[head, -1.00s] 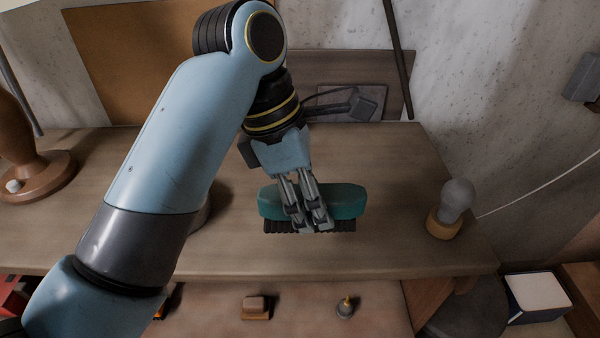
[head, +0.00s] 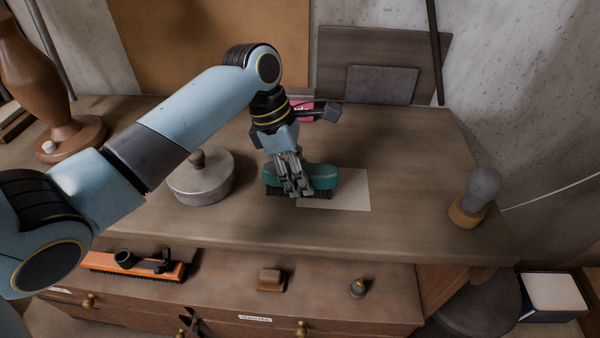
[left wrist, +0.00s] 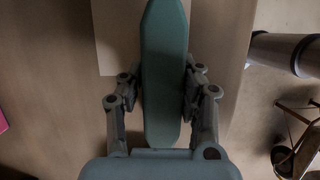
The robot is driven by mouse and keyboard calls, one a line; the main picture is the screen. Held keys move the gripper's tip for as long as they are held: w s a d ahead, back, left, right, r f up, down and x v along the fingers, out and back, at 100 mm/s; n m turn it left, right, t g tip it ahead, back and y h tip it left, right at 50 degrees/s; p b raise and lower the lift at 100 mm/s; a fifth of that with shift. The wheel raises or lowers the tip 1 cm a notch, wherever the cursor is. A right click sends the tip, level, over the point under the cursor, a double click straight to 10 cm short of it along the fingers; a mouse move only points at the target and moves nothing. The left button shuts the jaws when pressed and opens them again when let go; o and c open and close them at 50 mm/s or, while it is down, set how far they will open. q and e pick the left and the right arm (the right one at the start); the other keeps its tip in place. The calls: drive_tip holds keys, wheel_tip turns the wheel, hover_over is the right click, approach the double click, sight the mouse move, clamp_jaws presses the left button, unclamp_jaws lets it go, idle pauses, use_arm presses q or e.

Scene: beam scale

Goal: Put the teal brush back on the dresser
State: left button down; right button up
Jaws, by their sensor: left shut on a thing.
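The teal brush (head: 322,177) is held with its dark bristles down over the dresser top (head: 420,150). My left gripper (head: 297,190) is shut across the middle of the brush. In the left wrist view the brush (left wrist: 165,70) lies lengthwise between the two fingers (left wrist: 161,95), which press on its sides. The brush overlaps the left part of a pale sheet (head: 350,190) in the head view. I cannot tell whether the bristles touch the surface. My right gripper is not in view.
A grey lidded tin (head: 200,183) stands left of the brush. A pink object (head: 301,110) lies behind my gripper. A bulb on a wooden base (head: 474,195) stands at the right. Below the front edge are an orange tool (head: 135,264) and a small brown block (head: 270,279).

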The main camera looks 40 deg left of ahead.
use_arm(q)
drive_tip(key=shift+f, duration=0.2)
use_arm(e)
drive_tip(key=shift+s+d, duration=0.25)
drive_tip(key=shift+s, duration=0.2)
use_arm(q)
drive_tip(key=c, duration=0.9)
unclamp_jaws()
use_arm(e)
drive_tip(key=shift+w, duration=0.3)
use_arm(q)
drive_tip(key=b+v, duration=0.1)
drive_tip(key=v, duration=1.1)
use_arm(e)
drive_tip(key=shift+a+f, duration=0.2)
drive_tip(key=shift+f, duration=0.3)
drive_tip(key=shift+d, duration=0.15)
